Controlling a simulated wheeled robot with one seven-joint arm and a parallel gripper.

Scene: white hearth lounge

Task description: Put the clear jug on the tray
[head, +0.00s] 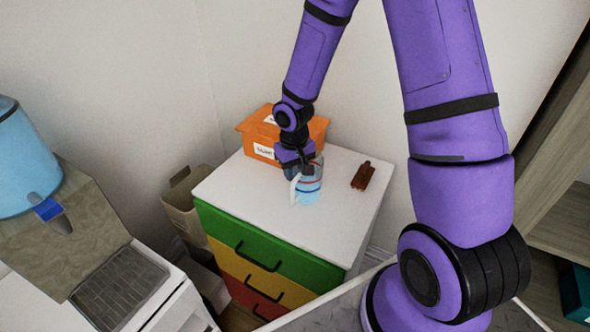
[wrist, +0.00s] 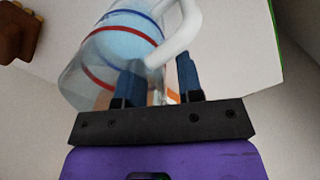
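The clear jug (head: 308,187) stands on the white top of a drawer cabinet; it has red and blue bands, bluish contents and a white handle. It also shows large in the wrist view (wrist: 112,50). My gripper (head: 298,168) is at the jug's upper part, on the handle side. In the wrist view my gripper (wrist: 162,80) has its two blue fingers apart, with a visible gap between them. The white handle lies at the fingertips; firm contact on both sides is not clear. A dark slatted tray (head: 120,287) lies at lower left, in front of the blue-tanked dispenser.
An orange box (head: 262,130) stands behind my gripper on the cabinet top (head: 335,225). A small brown object (head: 363,175) lies right of the jug. A beige bin (head: 183,205) stands between the cabinet and the dispenser (head: 25,165). Wooden shelving (head: 555,205) is at right.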

